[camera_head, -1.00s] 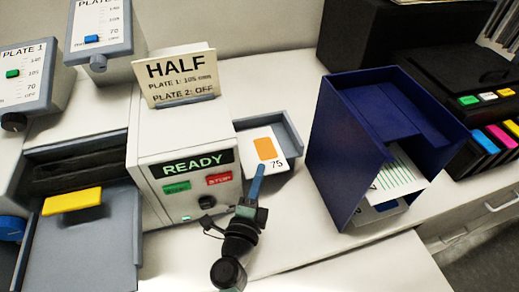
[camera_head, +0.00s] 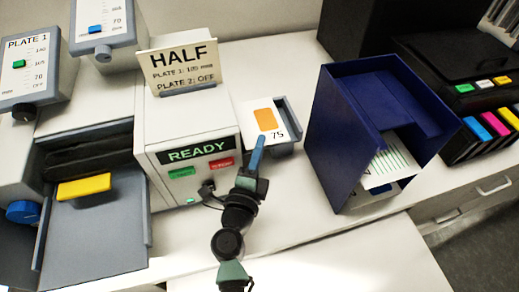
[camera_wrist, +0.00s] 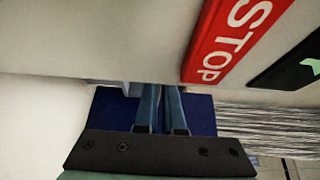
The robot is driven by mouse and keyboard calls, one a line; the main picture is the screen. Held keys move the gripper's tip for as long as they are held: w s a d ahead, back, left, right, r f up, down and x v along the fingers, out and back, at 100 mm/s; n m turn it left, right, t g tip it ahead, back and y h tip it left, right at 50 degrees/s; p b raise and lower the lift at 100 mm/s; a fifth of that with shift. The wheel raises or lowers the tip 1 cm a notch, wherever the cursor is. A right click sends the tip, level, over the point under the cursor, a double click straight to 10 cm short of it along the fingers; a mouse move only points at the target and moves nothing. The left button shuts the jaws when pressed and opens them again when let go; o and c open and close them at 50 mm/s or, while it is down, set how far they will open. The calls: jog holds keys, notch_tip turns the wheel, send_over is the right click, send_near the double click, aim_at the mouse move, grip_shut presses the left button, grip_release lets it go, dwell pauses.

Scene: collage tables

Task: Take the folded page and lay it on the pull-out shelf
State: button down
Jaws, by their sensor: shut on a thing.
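The folded page (camera_head: 264,114) is white with an orange block and the number 75. My gripper (camera_head: 259,145) is shut on its near edge in the head view. The page is over the small grey tray (camera_head: 287,148) at the machine's right side and looks raised from it. In the wrist view my gripper (camera_wrist: 160,110) shows its two blue fingers close together; the page cannot be made out clearly there. A white panel projecting at the counter's front, the pull-out shelf (camera_head: 365,255), looks bare where I see it.
The white machine (camera_head: 190,130) with READY, a STOP button (camera_wrist: 228,40) and a HALF sign (camera_head: 182,70) stands left of my gripper. A tall blue holder (camera_head: 335,150) with striped sheets stands right. A yellow handle (camera_head: 84,187) is at left. Counter between tray and holder is clear.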

notch_tip(320, 180, up, 22)
jog(key=p, duration=1.1)
jog(key=shift+r, duration=0.25)
